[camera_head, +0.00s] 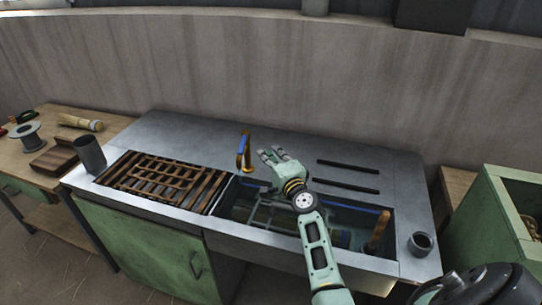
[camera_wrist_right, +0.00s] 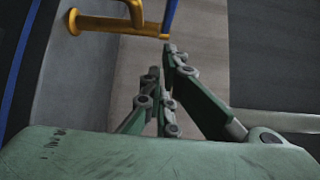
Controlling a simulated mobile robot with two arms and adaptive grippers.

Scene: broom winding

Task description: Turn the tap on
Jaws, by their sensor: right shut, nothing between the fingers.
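The tap (camera_head: 246,152) is brass with a blue handle and stands at the back edge of the sink, near its left end. My right gripper (camera_head: 267,153) is just to the right of the tap, its fingers pointing towards the back wall. In the right wrist view the brass tap (camera_wrist_right: 105,25) and its blue handle (camera_wrist_right: 170,14) show at the top, just beyond the fingertips (camera_wrist_right: 163,62). The fingers are shut with nothing between them. I cannot tell whether a fingertip touches the tap. My left gripper is not in view.
The sink basin (camera_head: 345,205) holds a rack and a wooden-handled tool (camera_head: 378,232). A brown slatted grate (camera_head: 165,182) lies left of it. A dark cup (camera_head: 90,155) stands at the counter's left, a small pot (camera_head: 420,243) at its right. A wall rises behind.

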